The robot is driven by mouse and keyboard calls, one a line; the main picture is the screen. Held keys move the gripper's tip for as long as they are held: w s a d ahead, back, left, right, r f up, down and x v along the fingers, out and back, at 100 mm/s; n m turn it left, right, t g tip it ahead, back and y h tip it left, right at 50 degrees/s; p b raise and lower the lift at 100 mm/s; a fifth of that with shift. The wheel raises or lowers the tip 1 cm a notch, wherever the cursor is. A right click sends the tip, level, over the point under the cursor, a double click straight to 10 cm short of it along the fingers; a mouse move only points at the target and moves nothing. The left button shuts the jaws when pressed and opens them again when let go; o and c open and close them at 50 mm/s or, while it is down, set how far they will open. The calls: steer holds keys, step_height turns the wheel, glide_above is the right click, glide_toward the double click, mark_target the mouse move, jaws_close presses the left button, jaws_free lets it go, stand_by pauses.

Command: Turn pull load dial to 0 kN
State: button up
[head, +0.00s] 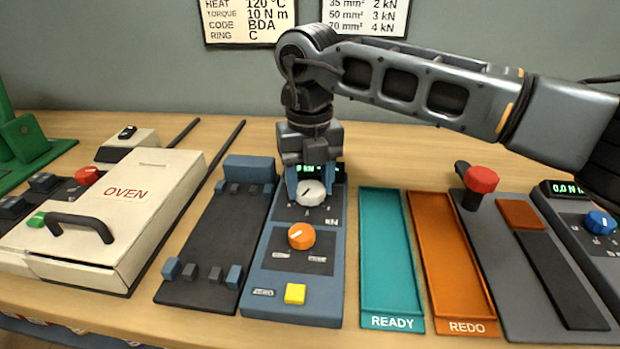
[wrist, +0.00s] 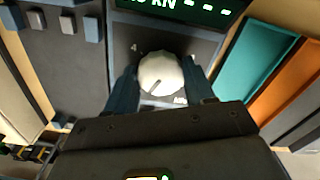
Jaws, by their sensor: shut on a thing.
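The pull load dial is a white knob (head: 311,193) with a dark pointer line, at the upper part of a blue-grey control panel (head: 270,275). It also shows in the wrist view as a white knob (wrist: 160,76), its line slanting toward the lower left. My gripper (head: 310,184) is above the panel with its two blue fingers on either side of the white knob, shut on it. A green lit display (head: 318,170) sits behind the knob, partly hidden by my gripper. In the wrist view the display (wrist: 190,8) ends in "kN" and dashes; its leading digits are cut off.
An orange knob (head: 301,236) and a yellow button (head: 295,293) are nearer on the same panel. A dark clamp bed (head: 215,235) lies left. A teal READY tray (head: 388,255) and an orange REDO tray (head: 448,260) lie right. A white oven (head: 120,210) stands far left.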

steer(key=n, duration=0.7)
steer(key=shift+a, duration=0.1)
steer(key=n, duration=0.4)
steer(key=shift+s, duration=0.1)
steer(key=n, duration=0.3)
steer(key=shift+n+b, duration=0.3)
steer(key=n, duration=0.3)
steer(key=shift+s+n, duration=0.15)
steer(key=shift+n, duration=0.15)
steer(key=n, duration=0.3)
steer(key=shift+n, duration=0.3)
steer(key=n, duration=0.6)
steer(key=shift+s+n, duration=0.1)
steer(key=shift+n, duration=0.3)
steer(key=o, duration=1)
